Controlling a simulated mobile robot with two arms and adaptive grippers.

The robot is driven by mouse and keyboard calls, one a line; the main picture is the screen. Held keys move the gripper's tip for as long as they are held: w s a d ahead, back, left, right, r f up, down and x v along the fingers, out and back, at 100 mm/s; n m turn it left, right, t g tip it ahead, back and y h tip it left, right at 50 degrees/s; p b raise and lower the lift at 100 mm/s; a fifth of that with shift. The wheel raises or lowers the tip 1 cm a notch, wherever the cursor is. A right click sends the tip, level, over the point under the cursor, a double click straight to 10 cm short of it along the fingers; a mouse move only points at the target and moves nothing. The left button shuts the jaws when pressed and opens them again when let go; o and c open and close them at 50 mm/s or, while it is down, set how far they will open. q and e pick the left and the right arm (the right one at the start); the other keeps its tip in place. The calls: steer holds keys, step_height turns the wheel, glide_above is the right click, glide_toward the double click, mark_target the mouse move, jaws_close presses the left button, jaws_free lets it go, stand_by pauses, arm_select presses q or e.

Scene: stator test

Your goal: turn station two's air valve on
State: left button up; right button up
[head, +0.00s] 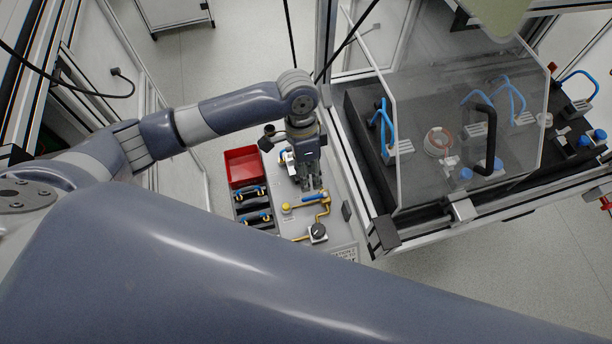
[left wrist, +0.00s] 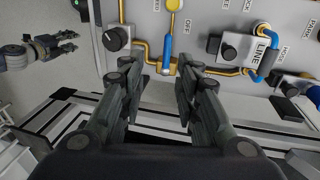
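The air valve's blue lever (left wrist: 167,48) is on a panel with yellow pipe, upright in the left wrist view, crossing the pipe beside the word OFF. In the head view the lever (head: 314,197) lies just below my left gripper (head: 312,184). In the left wrist view my left gripper (left wrist: 163,72) is open, its fingers to either side of the lever's lower end. No contact shows. A gripper, probably my right one (left wrist: 68,42), shows at the left edge of the left wrist view, away from the panel, fingers apart and empty.
Near the lever are a black knob (head: 318,232) and a yellow button (head: 286,207). The left wrist view shows another knob (left wrist: 230,52) by a LINE label. A red bin (head: 243,166) stands left of the panel. A clear-guarded fixture (head: 440,110) stands to the right.

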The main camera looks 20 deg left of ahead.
mark_target(306, 198)
arm_select(q)
steer(key=x, duration=0.2)
steer(key=a+p+x, duration=0.1)
steer(key=x, duration=0.5)
steer(key=shift+w+a+f+p, duration=0.15)
steer(key=shift+a+f+p, duration=0.05)
steer(key=shift+f+p, duration=0.1)
steer(key=shift+f, duration=0.65)
jaws_close()
